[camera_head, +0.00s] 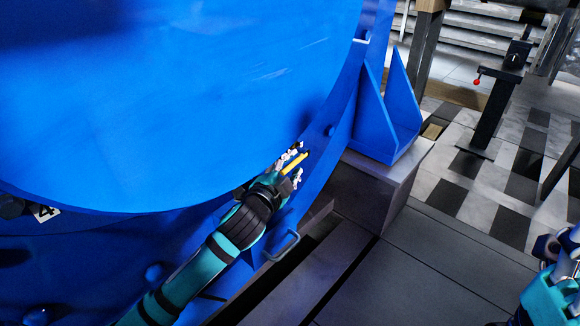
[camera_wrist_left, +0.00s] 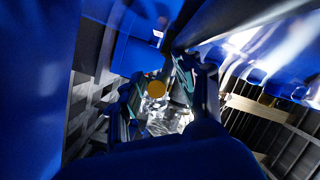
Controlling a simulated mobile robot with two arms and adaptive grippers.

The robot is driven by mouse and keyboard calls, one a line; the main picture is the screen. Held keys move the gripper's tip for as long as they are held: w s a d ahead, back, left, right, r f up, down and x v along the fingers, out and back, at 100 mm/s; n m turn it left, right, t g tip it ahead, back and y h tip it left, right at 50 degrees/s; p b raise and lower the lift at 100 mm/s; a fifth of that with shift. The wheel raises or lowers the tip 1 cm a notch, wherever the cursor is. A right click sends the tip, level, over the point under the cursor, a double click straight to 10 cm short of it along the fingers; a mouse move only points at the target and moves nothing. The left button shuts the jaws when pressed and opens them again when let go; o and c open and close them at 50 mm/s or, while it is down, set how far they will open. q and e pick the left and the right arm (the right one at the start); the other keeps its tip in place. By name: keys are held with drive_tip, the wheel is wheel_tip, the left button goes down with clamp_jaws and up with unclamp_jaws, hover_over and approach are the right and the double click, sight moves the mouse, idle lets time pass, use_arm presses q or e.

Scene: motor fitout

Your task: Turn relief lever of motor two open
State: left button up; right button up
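The motor is a large blue housing (camera_head: 180,100) filling the left and middle of the head view. A yellow lever (camera_head: 295,162) with bright metal fittings sits low on its flank. My left gripper (camera_head: 282,178) is right at the lever, and my own wrist partly hides the fittings. In the left wrist view, the lever's round yellow end (camera_wrist_left: 156,89) shows between the two fingers of the left gripper (camera_wrist_left: 158,96), with gaps beside it. Shiny metal (camera_wrist_left: 168,121) lies behind it. My right gripper (camera_head: 552,285) is partly in view at the lower right, away from the motor.
A blue bracket (camera_head: 388,120) stands on a grey block (camera_head: 375,190) right of the lever. A metal handle (camera_head: 282,246) sticks out below my left wrist. A dark stand with a red knob (camera_head: 490,110) stands on the chequered floor. Grey floor plates (camera_head: 430,265) are clear.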

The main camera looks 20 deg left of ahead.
use_arm(q)
drive_tip(key=s, duration=0.8)
drive_tip(key=s+r, duration=0.1)
drive_tip(key=s, duration=0.3)
drive_tip(key=shift+a+r, duration=0.1)
drive_tip(key=shift+a, duration=0.05)
